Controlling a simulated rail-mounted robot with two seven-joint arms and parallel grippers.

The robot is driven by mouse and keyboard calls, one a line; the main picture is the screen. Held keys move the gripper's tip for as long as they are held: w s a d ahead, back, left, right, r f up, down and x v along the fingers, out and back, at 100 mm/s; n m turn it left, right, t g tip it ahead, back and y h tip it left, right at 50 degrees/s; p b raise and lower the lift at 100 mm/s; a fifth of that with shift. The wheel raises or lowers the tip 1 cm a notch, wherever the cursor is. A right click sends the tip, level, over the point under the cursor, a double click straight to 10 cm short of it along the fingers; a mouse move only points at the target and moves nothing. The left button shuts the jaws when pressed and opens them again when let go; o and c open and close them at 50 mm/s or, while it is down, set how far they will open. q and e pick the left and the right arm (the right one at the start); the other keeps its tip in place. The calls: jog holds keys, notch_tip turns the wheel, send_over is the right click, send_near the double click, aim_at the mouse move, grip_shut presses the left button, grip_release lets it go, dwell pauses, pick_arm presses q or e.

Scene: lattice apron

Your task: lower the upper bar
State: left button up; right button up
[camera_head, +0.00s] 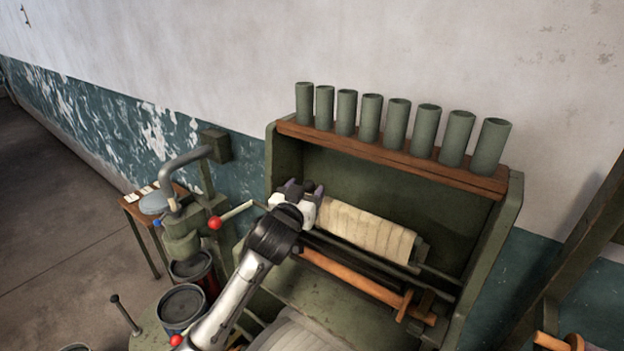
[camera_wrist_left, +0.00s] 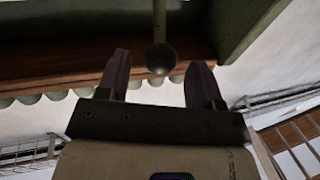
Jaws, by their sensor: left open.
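A dark green cabinet frame (camera_head: 508,235) holds a cream cloth-wrapped roll (camera_head: 365,228). Dark bars (camera_head: 425,283) run beneath the roll, with an orange wooden bar (camera_head: 350,273) lower still. I cannot tell for sure which is the upper bar. My left gripper (camera_head: 299,187) is open at the roll's left end and hides part of the frame there. In the left wrist view, a dark round knob (camera_wrist_left: 161,58) on a thin rod shows between the spread fingers of my left gripper (camera_wrist_left: 160,83). I cannot tell whether they touch it. My right gripper is not in view.
Several green tubes (camera_head: 371,118) stand on the wooden shelf (camera_head: 390,155) above. A green machine (camera_head: 182,244) with a red-knobbed lever (camera_head: 215,223) stands close left of my arm. Paint cans (camera_head: 181,306) sit below it. A small table (camera_head: 132,205) stands behind.

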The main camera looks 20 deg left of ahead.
aim_at(312, 182)
pick_arm(q)
jog(key=shift+w+p, duration=0.3)
jog(key=shift+w, duration=1.9)
grip_shut()
